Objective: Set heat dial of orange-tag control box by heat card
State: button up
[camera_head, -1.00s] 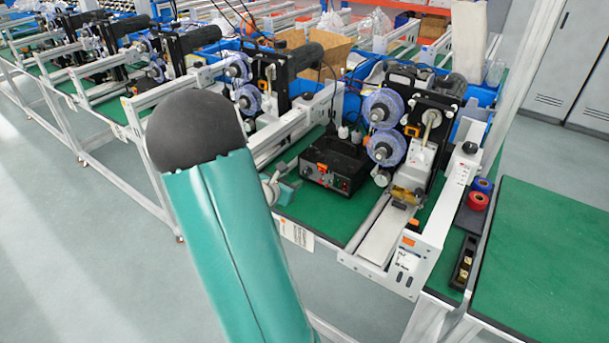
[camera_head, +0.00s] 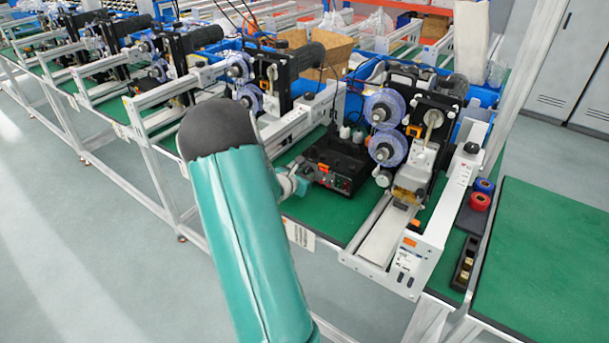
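A black control box (camera_head: 334,163) with an orange tag (camera_head: 323,168) stands on the green bench top, left of the reel machine. Its front panel faces me and carries small knobs and a red light; the dial marks are too small to read. A white card (camera_head: 299,235) with print, too small to read, hangs at the bench's front edge below the box. My gripper (camera_head: 297,184) is partly hidden behind my teal arm and sits just left of the box's front panel. Whether it touches the panel, and whether its fingers are open, I cannot tell.
A coder machine with purple reels (camera_head: 386,108) stands right of the box. A white metal frame (camera_head: 428,246) with an orange label rises at its front. Red and blue tape rolls (camera_head: 480,200) lie further right. A bare green table (camera_head: 545,265) is at the right; floor is clear at left.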

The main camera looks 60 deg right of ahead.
jog(key=shift+m+t, duration=0.3)
jog(key=shift+s+f+m+t+h, duration=0.1)
jog(key=shift+s+m+t+h, duration=0.15)
jog(key=shift+m+t, duration=0.7)
jog(key=shift+w+a+f+m+t+h, duration=0.1)
jog(key=shift+m+t+h, duration=0.4)
jog(key=shift+m, duration=0.95)
jog(key=o, duration=0.7)
jog(key=v, duration=1.3)
jog(key=shift+a, duration=0.35)
